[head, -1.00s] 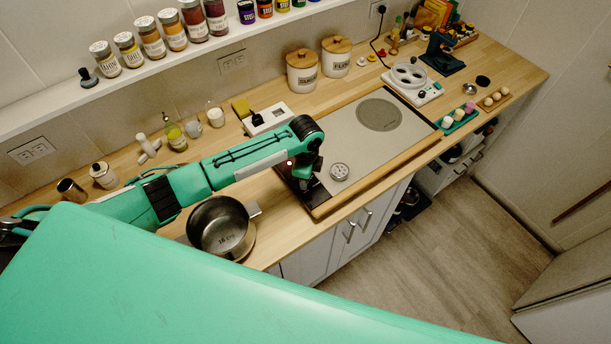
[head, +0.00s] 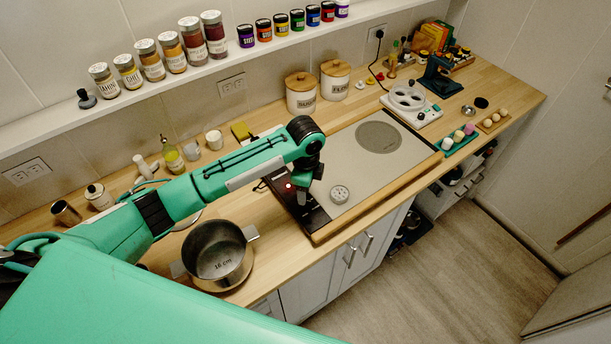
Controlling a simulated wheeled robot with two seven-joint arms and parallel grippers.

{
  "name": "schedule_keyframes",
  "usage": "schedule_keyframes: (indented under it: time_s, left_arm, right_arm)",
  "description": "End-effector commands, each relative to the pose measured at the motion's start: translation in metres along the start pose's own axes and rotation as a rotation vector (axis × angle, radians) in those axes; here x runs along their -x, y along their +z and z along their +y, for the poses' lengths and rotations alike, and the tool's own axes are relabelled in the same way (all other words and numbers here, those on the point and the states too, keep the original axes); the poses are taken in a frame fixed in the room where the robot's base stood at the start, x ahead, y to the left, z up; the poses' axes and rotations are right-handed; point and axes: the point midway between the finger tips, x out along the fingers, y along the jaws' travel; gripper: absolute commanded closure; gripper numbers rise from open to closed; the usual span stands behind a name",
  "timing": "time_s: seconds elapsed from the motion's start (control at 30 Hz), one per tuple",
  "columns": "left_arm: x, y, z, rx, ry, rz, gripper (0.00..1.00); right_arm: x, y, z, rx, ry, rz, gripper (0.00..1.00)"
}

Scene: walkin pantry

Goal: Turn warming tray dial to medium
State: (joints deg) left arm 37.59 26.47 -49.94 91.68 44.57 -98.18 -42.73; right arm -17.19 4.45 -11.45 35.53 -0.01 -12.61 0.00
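The warming tray (head: 350,150) is a pale grey plate with a darker grey circle, set in a wooden frame on the counter. A black strip (head: 315,218) runs along its left end. A small round marked gauge or dial face (head: 340,194) sits on the plate near that strip. My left gripper (head: 303,197) points down over the black strip, just left of the round face. It hides part of the strip, and any knob under it cannot be made out. Its fingers are too small and dark to tell open from shut. My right gripper is not in view.
A steel pot (head: 217,252) stands left of the tray, below my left arm. Two lidded canisters (head: 301,95) stand behind the tray. A white appliance (head: 410,104) and a teal tray (head: 460,139) stand to its right. A spice shelf (head: 150,88) runs along the wall.

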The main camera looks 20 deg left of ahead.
Motion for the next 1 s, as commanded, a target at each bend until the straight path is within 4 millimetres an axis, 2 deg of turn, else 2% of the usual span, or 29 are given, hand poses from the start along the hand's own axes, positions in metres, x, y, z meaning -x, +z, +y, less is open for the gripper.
schedule_keyframes:
  time_s: [0.03, 0.2, 0.4, 0.57, 1.0]
  left_arm:
    - [0.009, 0.000, -0.002, -0.001, -0.006, 0.000, 0.44]
    - [0.044, 0.000, -0.001, -0.002, -0.003, 0.000, 0.44]
    - [0.069, 0.000, 0.000, 0.000, -0.001, 0.000, 0.44]
    - [0.074, 0.000, 0.000, 0.000, 0.000, -0.001, 0.44]
    - [0.074, 0.000, 0.000, 0.000, 0.001, -0.001, 0.44]
  right_arm:
    - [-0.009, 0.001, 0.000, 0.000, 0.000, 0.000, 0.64]
    - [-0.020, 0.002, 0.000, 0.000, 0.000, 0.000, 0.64]
    - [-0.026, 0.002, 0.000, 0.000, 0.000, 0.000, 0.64]
    - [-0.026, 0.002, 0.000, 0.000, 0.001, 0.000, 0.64]
    - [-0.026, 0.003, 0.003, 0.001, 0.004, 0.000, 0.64]
